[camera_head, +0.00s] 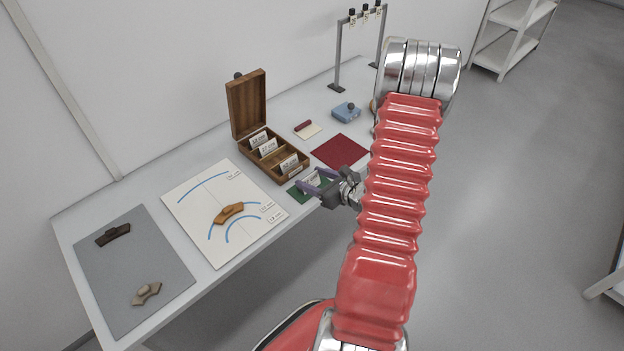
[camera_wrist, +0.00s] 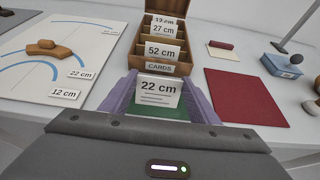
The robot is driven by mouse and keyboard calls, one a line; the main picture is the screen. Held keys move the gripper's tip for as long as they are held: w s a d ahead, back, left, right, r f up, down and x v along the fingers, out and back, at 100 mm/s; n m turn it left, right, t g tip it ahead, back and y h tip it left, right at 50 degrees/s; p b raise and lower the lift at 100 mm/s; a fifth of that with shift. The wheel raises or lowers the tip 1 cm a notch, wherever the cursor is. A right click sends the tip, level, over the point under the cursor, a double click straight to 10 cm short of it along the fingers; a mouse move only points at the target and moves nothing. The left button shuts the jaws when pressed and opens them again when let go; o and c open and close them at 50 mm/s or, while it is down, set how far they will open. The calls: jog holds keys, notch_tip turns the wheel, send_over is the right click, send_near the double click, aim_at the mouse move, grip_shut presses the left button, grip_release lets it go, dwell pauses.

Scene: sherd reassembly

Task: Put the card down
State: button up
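A white card reading "22 cm" (camera_wrist: 158,91) stands upright between the two purple fingers of my gripper (camera_wrist: 158,96). Its side edges meet the fingers, so my gripper looks shut on it. In the head view the card (camera_head: 311,180) is small, in front of the wooden box, with my gripper (camera_head: 312,184) around it. A green mat (camera_wrist: 150,127) lies right below the card; it also shows in the head view (camera_head: 296,194). I cannot tell whether the card's lower edge touches the mat.
The open wooden card box (camera_head: 289,172) stands behind, with several cards in it. A dark red mat (camera_head: 341,150) lies to the right. To the left is a white sheet (camera_head: 190,215) with blue arcs and a brown sherd (camera_head: 229,213), then a grey mat (camera_head: 130,265) with two sherds.

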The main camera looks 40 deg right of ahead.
jog(key=o, duration=0.5)
jog(key=shift+c, duration=0.2)
jog(key=shift+r, duration=0.1)
jog(key=v, duration=1.2)
dwell(0.4)
